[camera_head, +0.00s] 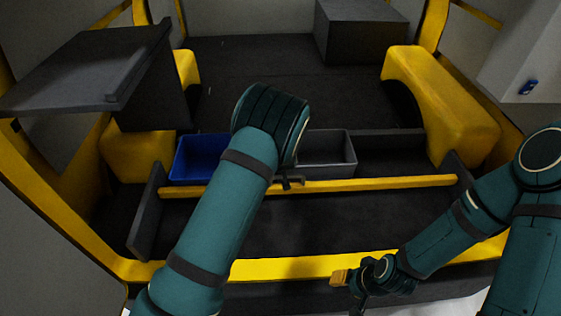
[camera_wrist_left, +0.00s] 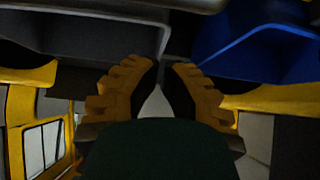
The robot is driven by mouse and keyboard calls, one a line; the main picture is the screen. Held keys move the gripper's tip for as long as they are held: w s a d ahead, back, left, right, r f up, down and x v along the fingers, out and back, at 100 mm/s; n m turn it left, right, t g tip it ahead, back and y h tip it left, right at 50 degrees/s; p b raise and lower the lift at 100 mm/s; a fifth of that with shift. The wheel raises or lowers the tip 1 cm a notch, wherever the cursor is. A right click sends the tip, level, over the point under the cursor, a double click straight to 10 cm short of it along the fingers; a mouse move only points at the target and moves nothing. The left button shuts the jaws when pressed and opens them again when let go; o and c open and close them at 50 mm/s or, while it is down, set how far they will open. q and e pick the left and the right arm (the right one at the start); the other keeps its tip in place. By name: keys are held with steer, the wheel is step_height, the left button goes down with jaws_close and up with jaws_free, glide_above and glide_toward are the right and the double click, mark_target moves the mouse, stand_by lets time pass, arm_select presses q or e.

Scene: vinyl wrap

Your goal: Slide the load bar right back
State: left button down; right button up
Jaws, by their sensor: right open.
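The load bar (camera_head: 380,185) is a yellow bar that runs across the van's cargo opening, in front of the blue bin and the grey bin. My left arm crosses in front of its left-middle part. My left gripper is mostly hidden behind its own wrist in the head view. Contact with the bar cannot be told. My right gripper (camera_head: 342,277) is open and empty, low near the yellow sill.
A blue bin (camera_head: 198,160) and a grey bin (camera_head: 330,152) stand behind the bar. Dark end plates (camera_head: 146,212) flank the bar. A dark shelf (camera_head: 85,70) juts in at upper left. A dark box (camera_head: 360,30) sits at the back. The floor behind the bins is clear.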

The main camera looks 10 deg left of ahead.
arm_select(q)
steer(key=b+x, duration=0.1)
steer(key=x, duration=0.3)
steer(key=shift+w+f, duration=0.1)
steer(key=shift+f, duration=0.2)
steer(key=s, duration=0.1)
steer(key=s+d, duration=0.1)
steer(key=s, duration=0.1)
steer(key=shift+s+f, duration=0.2)
steer(key=shift+s, duration=0.1)
